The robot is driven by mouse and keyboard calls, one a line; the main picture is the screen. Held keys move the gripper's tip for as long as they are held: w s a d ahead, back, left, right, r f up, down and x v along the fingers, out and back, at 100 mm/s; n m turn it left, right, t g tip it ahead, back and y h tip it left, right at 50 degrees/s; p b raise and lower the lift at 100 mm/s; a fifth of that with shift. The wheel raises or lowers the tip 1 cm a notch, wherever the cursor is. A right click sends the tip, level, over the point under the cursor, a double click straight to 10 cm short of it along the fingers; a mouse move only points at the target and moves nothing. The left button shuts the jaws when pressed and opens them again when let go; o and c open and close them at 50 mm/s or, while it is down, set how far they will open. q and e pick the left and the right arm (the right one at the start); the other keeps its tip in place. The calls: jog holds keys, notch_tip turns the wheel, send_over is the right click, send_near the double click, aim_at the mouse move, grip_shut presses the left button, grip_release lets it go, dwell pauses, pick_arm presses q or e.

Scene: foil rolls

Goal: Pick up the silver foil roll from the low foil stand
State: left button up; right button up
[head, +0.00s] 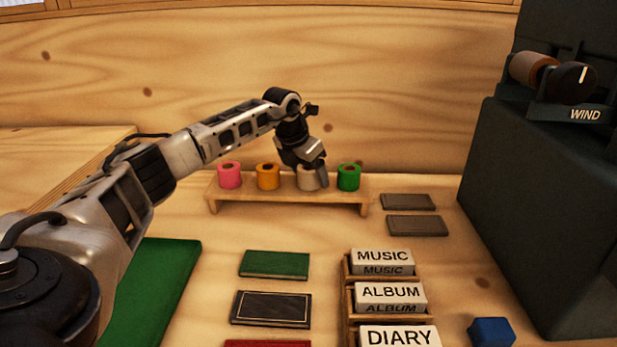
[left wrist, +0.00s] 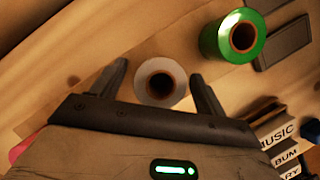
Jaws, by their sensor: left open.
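The silver foil roll (head: 306,180) stands upright on the low foil stand (head: 290,198), between an orange roll (head: 268,177) and a green roll (head: 348,177). My left gripper (head: 314,178) is over it and partly hides it in the head view. In the left wrist view the silver roll (left wrist: 161,82) lies between the two spread fingers of my left gripper (left wrist: 161,85), with a gap visible on each side. The green roll (left wrist: 232,36) is to the right there. My right gripper is not in view.
A pink roll (head: 229,176) stands at the stand's left end. In front are a green book (head: 274,264), a dark book (head: 271,308) and labelled boxes (head: 390,297). A blue block (head: 491,331) lies at front right. A dark machine (head: 545,200) marked WIND stands right.

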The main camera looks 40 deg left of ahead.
pick_arm(q)
jog(key=c, duration=1.1)
jog(key=shift+r, duration=0.2)
